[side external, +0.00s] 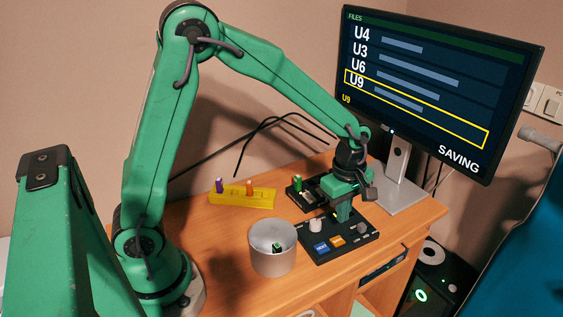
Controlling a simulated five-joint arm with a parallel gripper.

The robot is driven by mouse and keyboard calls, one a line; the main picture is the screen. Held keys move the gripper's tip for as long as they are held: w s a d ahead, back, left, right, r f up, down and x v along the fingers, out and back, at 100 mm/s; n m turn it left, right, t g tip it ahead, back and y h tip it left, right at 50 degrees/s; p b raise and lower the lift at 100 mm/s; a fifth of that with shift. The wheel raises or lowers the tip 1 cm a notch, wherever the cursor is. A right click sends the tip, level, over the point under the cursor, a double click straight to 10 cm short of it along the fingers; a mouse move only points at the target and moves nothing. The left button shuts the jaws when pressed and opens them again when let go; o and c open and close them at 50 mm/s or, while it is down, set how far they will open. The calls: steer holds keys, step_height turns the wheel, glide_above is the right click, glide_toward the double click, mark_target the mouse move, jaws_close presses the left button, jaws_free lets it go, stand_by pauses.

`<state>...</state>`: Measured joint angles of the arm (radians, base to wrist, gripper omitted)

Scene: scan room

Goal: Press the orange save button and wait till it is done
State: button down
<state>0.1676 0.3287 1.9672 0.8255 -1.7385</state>
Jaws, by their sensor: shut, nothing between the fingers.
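The orange button (337,241) sits on a black control panel (345,253) on the desk, beside a blue button (321,248). My gripper (343,218) is shut and empty, pointing down over the back part of the panel, just behind the orange button in the picture. I cannot tell whether its tips touch the panel. The monitor (440,85) shows a "FILES" list of U4, U3, U6 and U9. A yellow frame surrounds the U9 row, and "SAVING" stands at the screen's lower right.
A pale knob (315,226) stands on the panel's left. A metal cup (273,258) holding a small dark green piece is left of the panel. A yellow rack (243,199) holds purple and orange pieces. A black holder (308,197) sits behind the panel. The desk's left front is clear.

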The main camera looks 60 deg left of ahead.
step_height(320, 180, up, 7)
stand_by(0.3)
stand_by(0.5)
steer(key=s+a+r+m+t, duration=0.2)
steer(key=s+a+r+m, duration=0.1)
steer(key=s+m, duration=0.6)
steer(key=s+a+r+m+t, duration=0.3)
steer(key=s+a+r+m, duration=0.1)
steer(key=s+m, duration=0.5)
steer(key=shift+s+r, duration=0.25)
steer(key=shift+r, duration=0.3)
